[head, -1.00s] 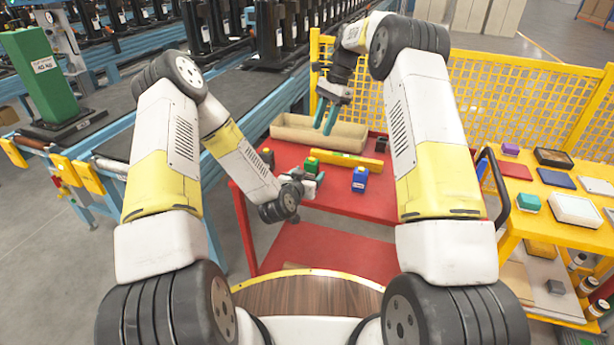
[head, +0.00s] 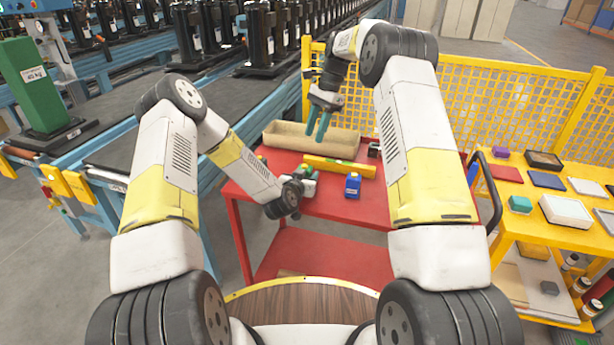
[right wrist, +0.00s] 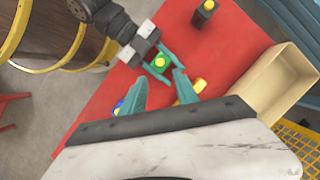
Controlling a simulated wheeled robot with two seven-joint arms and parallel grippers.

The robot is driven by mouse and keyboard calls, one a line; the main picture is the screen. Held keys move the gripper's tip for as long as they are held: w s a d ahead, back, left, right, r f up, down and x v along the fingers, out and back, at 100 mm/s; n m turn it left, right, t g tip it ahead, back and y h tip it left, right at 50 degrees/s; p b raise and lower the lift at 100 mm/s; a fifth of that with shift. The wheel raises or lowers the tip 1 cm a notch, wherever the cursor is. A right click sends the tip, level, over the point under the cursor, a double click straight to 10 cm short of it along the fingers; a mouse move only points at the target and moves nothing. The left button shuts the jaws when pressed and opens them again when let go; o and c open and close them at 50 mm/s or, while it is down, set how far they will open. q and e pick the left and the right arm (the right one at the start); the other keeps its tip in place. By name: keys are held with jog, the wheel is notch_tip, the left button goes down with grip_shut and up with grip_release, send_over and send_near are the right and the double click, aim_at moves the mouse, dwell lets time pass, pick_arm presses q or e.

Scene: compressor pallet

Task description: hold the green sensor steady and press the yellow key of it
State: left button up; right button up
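The green sensor (head: 306,169) stands on the red table; the right wrist view shows its round yellow key (right wrist: 160,63) on top. My left gripper (right wrist: 161,65) has its teal fingers on two opposite sides of the sensor, low at the table. I cannot tell whether these fingers touch the sensor; my left arm partly hides it in the head view. My right gripper (head: 320,122) is open and empty, above the table's back part with its fingers pointing down. In the right wrist view, its fingertips (right wrist: 160,82) appear near the sensor, but stand clear above it.
A blue block with a yellow top (head: 353,186) stands right of the sensor. A yellow bar (head: 340,167) lies behind it, before a beige tray (head: 290,136). A dark block (head: 374,150) stands at the right. The red table (head: 330,205) has free room in front.

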pick_arm(q)
grip_shut()
pick_arm(e)
grip_shut()
dwell(1.5)
